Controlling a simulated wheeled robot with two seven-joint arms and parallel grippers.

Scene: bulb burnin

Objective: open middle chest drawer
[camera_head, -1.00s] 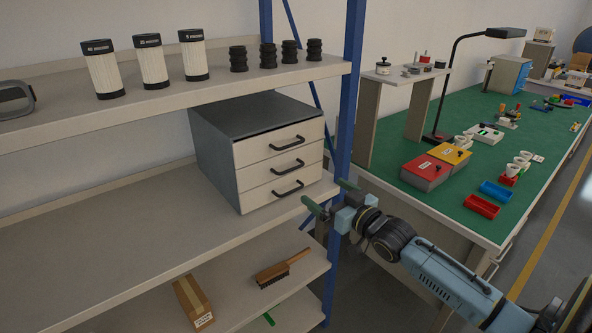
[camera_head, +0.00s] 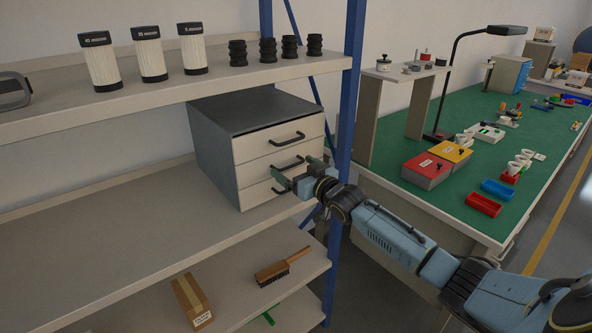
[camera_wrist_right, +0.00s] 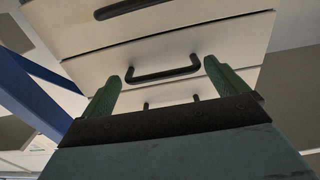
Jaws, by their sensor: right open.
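The grey chest (camera_head: 217,150) stands on the middle shelf, with three cream drawer fronts, each with a black bar handle. The middle drawer (camera_head: 249,174) looks shut, and its handle (camera_head: 287,164) is partly close behind my right gripper. My right gripper (camera_head: 293,171) is open, its green fingers pointing at the chest front, overlapping the middle and bottom drawers. In the right wrist view the middle handle (camera_wrist_right: 163,73) lies beyond and between the open fingertips (camera_wrist_right: 162,78), apparently not gripped. The bottom handle shows only in part there, behind the gripper body. My left gripper is not in view.
A blue shelf post (camera_head: 347,120) stands just right of the chest. The upper shelf (camera_head: 160,100) holds filters and black ribbed parts. A brush (camera_head: 283,268) and a box (camera_head: 192,303) lie below. The shelf left of the chest is clear.

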